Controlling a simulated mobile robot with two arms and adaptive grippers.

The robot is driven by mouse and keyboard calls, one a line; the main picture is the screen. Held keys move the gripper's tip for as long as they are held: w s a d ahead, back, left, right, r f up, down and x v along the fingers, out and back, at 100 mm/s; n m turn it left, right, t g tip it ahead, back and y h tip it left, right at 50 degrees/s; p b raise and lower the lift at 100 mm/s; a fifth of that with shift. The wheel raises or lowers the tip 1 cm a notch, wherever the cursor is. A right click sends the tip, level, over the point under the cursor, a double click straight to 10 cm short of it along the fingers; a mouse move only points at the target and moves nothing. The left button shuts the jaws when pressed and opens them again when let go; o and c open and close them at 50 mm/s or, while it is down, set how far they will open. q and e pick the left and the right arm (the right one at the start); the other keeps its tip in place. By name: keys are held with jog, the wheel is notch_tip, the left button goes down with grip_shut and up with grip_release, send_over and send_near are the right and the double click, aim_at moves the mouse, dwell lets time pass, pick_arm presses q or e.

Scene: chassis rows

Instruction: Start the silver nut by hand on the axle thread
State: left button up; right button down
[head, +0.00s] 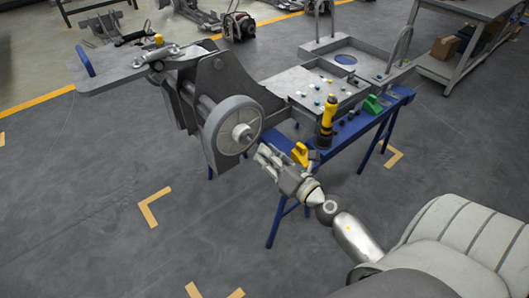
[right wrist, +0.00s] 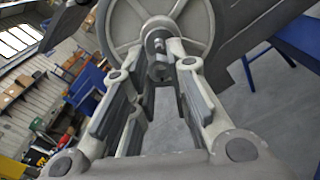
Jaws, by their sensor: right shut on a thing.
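A chassis (head: 195,90) with a grey wheel (head: 217,123) stands at the blue stand. The axle end (head: 244,134) sticks out of the wheel's hub toward my right gripper (head: 264,154). In the right wrist view the wheel (right wrist: 197,30) fills the top, with the axle (right wrist: 156,36) at its middle. My right gripper (right wrist: 160,67) is shut on a small grey metal piece, seemingly the silver nut (right wrist: 160,73), in front of the axle end. Whether the nut touches the thread cannot be told. My left gripper is not in view.
A blue stand (head: 350,138) carries a yellow-black tool (head: 327,122), a yellow piece (head: 300,153) and a green piece (head: 373,104) beside the gripper. A grey tray of small parts (head: 310,85) lies behind. The floor at left and front is clear.

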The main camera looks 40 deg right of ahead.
jog(key=shift+w+a+r+p, duration=0.1)
jog(key=shift+w+p, duration=0.1)
jog(key=shift+w, duration=0.35)
jog(key=shift+w+a+r+p, duration=0.1)
jog(key=shift+w+p, duration=0.05)
jog(key=shift+w, duration=0.4)
jog(key=shift+w+f+n, duration=0.2)
jog(key=shift+w+n, duration=0.1)
jog(key=n+b, duration=0.1)
jog(key=n, duration=0.2)
jog(key=shift+f, duration=0.1)
jog(key=n, duration=0.4)
jog(key=shift+b, duration=0.35)
jog(key=shift+r+n, duration=0.2)
jog(key=shift+n, duration=0.8)
jog(key=n+p, duration=0.1)
jog(key=n, duration=0.4)
jog(key=shift+w, duration=1.15)
